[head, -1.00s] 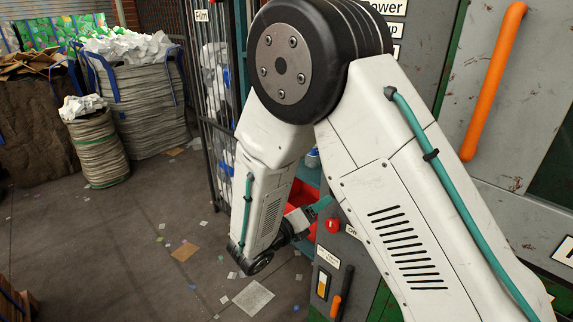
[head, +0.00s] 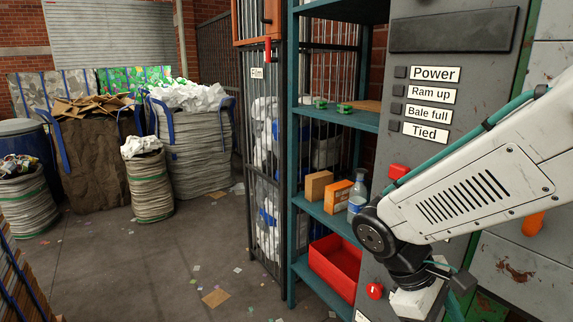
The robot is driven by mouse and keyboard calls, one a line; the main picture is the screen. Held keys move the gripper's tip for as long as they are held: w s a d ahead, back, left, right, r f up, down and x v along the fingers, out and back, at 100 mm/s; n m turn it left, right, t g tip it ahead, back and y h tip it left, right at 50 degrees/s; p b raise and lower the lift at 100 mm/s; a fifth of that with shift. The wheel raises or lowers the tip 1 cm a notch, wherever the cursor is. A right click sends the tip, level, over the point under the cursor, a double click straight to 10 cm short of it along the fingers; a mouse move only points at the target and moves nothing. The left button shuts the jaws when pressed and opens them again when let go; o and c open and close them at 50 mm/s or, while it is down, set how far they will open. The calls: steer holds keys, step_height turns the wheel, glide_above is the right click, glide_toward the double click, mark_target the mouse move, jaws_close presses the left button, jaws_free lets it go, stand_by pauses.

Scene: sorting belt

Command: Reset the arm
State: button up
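My arm enters from the right edge in the head view, in front of the grey machine panel (head: 445,50). Its white link slopes down to a dark wrist joint. My gripper (head: 440,295) is at the lower right, below that joint, and points downward. A dark block and a teal part show at its right side, and a white part shows at its lower left. I cannot tell whether the white part belongs to the gripper. The fingertips are not clearly visible, so I cannot see whether it is open or shut.
A teal shelf (head: 292,200) left of my arm holds cardboard boxes (head: 318,185), a spray bottle (head: 357,195) and a red bin (head: 336,265). A red button (head: 374,291) is close to the gripper. A barred cage stands left of the shelf. Filled sacks (head: 195,150) stand farther back; floor between is mostly clear.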

steer(key=s+d+r+m+t+y, duration=0.1)
steer(key=s+r+m+t+y, duration=0.3)
steer(key=s+r+m+y, duration=0.2)
step_height(320, 180, up, 3)
steer(key=shift+s+r+m+t, duration=0.1)
steer(key=shift+s+m+t, duration=0.3)
steer(key=shift+s+m, duration=0.6)
steer(key=shift+w, duration=0.2)
stand_by(0.9)
